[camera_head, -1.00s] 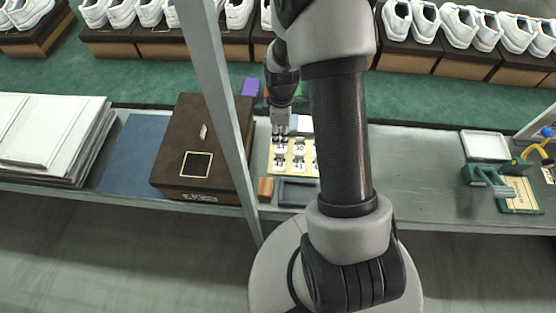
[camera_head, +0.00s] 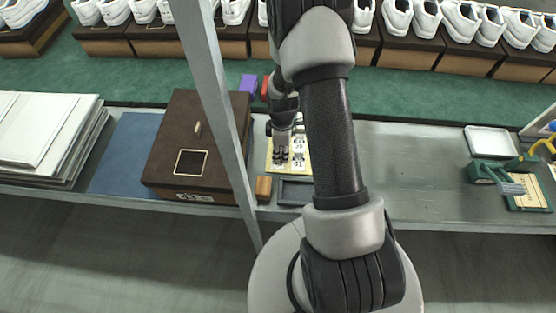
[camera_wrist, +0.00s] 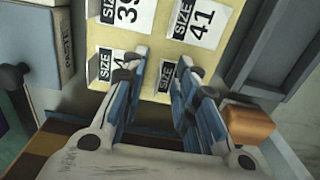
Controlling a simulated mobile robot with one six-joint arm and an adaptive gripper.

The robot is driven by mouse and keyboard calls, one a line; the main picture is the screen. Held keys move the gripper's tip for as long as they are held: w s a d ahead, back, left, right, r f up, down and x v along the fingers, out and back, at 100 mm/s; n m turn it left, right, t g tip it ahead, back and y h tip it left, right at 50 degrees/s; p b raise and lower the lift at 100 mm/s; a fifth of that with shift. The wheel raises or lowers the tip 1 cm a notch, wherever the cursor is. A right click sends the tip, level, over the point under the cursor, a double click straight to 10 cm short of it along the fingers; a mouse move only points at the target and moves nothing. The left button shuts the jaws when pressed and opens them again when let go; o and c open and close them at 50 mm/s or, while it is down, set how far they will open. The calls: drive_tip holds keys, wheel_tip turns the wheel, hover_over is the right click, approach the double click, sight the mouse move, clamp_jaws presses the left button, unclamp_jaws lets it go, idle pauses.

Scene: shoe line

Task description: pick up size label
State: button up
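White size labels with black SIZE bands lie on a pale yellow sheet (camera_wrist: 163,32). In the wrist view, a size 41 label (camera_wrist: 203,17) is at the upper right and a size 39 label (camera_wrist: 127,8) at the upper left. Two lower labels are partly hidden by my fingers: one at the left (camera_wrist: 105,62) and one at the right (camera_wrist: 165,76). My gripper (camera_wrist: 163,68) is open, its blue fingers apart over these lower labels, with nothing seen held between them. In the head view my gripper (camera_head: 281,158) is over the sheet (camera_head: 272,166).
An orange-brown block (camera_wrist: 248,121) lies close to my right finger. A dark tray (camera_head: 296,191) is in front of the sheet. A brown shoe box (camera_head: 178,140) and a slanting grey post (camera_head: 213,80) stand left. The bench to the right (camera_head: 410,165) is mostly clear.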

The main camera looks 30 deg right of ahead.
sight(281, 155)
drive_tip(key=shift+r, duration=0.1)
drive_tip(key=shift+c, duration=0.4)
clamp_jaws()
wheel_tip(281, 155, up, 20)
drive_tip(key=p, duration=0.6)
idle(0.3)
